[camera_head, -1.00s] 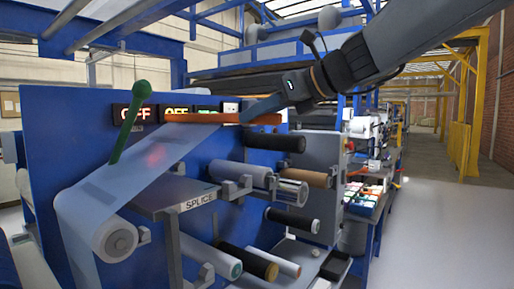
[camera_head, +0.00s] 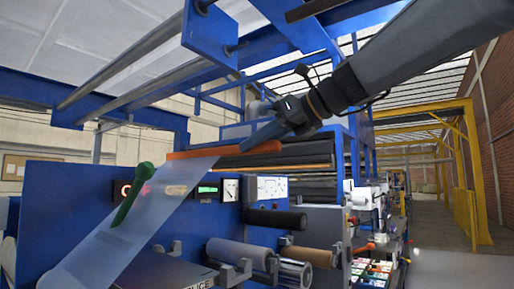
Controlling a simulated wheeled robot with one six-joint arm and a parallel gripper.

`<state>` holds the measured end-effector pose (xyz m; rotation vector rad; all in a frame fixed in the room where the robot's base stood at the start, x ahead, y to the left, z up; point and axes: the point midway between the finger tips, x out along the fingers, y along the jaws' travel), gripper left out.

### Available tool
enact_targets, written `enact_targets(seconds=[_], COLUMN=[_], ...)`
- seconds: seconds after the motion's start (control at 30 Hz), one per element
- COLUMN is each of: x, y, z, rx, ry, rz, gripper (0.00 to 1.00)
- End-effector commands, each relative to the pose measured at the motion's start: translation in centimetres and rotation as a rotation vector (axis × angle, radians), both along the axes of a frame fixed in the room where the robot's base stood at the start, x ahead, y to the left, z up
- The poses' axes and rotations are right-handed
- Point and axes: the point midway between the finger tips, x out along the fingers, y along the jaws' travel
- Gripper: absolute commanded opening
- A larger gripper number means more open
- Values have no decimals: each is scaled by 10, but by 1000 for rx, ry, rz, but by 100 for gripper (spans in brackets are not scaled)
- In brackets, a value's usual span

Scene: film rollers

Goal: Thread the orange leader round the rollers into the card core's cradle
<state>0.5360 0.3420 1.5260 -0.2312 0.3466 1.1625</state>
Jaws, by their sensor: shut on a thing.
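My gripper (camera_head: 262,138) is shut on the right end of the orange leader (camera_head: 205,152), a long thin bar. The leader is held nearly level, above the blue machine panel (camera_head: 70,200). A translucent film web (camera_head: 140,215) hangs from it, slanting down to the left and out of the bottom of the picture. Below and to the right, a black roller (camera_head: 276,218), a grey roller (camera_head: 236,253) and a brown, card-coloured roller (camera_head: 312,256) stick out from the panel.
A green-handled lever (camera_head: 134,192) stands by the web, partly seen through it. A splice table (camera_head: 165,272) lies at the bottom edge. Blue overhead beams with a metal rail (camera_head: 130,65) cross above. Lower rollers are out of view.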

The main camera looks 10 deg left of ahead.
Motion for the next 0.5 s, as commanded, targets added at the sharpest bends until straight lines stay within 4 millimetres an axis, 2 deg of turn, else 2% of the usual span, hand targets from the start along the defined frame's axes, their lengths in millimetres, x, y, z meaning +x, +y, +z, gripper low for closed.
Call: enact_targets(seconds=[0.5], x=[0], y=[0], z=[16], rx=[1], ry=[0], rz=[0], gripper=[0])
